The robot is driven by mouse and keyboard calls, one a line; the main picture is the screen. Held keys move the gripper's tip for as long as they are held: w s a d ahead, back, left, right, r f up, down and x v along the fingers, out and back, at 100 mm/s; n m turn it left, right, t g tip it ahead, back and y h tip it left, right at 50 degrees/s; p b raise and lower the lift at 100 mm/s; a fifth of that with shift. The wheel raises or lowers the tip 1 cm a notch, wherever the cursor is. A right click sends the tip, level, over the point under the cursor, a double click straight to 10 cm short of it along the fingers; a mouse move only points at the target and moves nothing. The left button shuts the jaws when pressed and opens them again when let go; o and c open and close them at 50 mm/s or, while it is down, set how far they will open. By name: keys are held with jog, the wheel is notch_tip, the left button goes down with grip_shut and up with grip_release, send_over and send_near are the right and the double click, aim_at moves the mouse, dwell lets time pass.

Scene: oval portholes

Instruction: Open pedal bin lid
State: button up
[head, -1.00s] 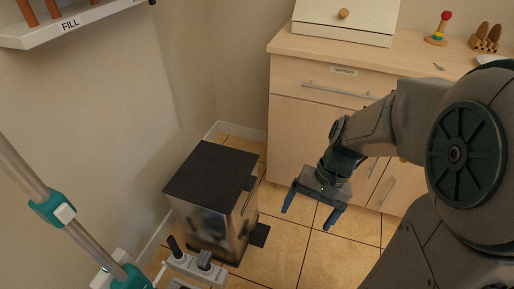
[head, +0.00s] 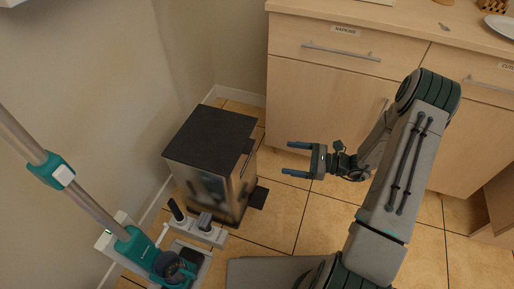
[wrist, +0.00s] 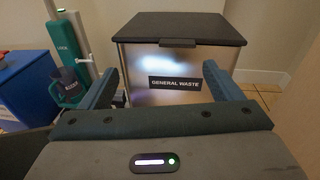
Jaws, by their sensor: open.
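The pedal bin (head: 208,168) is a shiny metal box with a flat black lid (head: 211,134), which is shut. A dark pedal (head: 259,197) sticks out low on its right side. In the wrist view the bin's front (wrist: 180,78) faces me, with a "GENERAL WASTE" label and a small dark tab at the lid's front edge (wrist: 177,43). My gripper (head: 290,159) is open and empty, to the right of the bin and apart from it, its fingers pointing left at the bin. In the wrist view the fingers (wrist: 165,88) frame the bin's front. The pedal is hidden there.
A teal and grey upright cleaning device (head: 140,250) stands left of the bin. A wooden cabinet (head: 320,100) with drawers stands behind and right. A blue box (wrist: 27,85) shows at far left in the wrist view. Tiled floor (head: 290,210) is clear between bin and gripper.

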jog(key=w+a+f+m+t+b, duration=0.2)
jog(key=w+a, duration=0.4)
jog(key=a, duration=0.6)
jog(key=shift+b, duration=0.9)
jog(key=shift+d, duration=0.1)
jog(key=c, duration=1.4)
jog(key=shift+r, duration=0.1)
